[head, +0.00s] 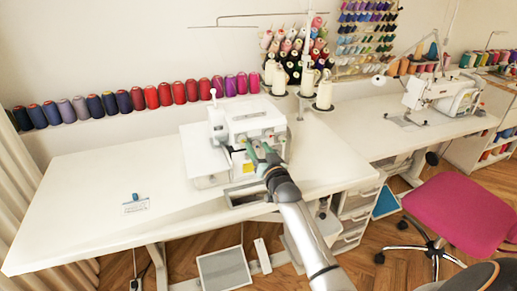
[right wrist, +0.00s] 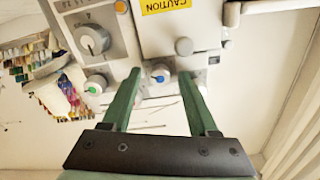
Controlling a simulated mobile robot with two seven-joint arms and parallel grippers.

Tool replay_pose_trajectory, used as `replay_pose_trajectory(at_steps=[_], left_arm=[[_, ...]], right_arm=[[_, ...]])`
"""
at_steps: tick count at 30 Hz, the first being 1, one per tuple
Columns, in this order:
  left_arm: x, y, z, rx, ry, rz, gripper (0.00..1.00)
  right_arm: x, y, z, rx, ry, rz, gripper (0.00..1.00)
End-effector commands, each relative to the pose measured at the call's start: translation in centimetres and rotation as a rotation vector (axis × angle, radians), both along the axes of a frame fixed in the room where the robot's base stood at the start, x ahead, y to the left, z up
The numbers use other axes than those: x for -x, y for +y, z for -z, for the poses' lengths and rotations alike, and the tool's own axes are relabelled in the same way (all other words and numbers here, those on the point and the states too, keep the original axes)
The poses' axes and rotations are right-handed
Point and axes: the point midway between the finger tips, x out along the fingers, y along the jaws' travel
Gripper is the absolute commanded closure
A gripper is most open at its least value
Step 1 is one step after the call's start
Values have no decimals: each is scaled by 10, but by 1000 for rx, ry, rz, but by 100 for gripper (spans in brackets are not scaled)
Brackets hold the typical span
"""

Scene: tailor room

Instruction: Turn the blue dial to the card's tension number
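The white sewing machine (head: 245,125) stands on the long white table. In the right wrist view, a small knob with a blue centre, the blue dial (right wrist: 160,72), is on the machine's front below the yellow caution label. My right gripper (right wrist: 160,84) has its two green fingers spread apart, one on each side of the blue dial in the picture. I cannot tell whether they touch it. In the head view the right gripper (head: 260,155) is at the machine's front and hides the dial. A small card (head: 136,206) lies on the table at left; its number is too small to read. My left gripper is not in view.
A green-centred knob (right wrist: 95,84), a large grey dial (right wrist: 92,40) and another knob (right wrist: 184,46) are near the blue dial. A small blue item (head: 134,196) lies by the card. Thread spools (head: 165,95) line the back. The table's left side is mostly clear.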

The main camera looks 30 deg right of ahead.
Motion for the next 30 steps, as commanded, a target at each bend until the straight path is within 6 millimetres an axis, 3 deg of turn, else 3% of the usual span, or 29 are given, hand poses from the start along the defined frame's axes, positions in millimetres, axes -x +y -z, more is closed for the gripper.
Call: replay_pose_trajectory(at_steps=[11, 30], left_arm=[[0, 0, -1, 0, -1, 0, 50], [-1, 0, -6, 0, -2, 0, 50]], right_arm=[[8, 2, 1, 0, 1, 0, 40], [110, 27, 1, 0, 1, 0, 40]])
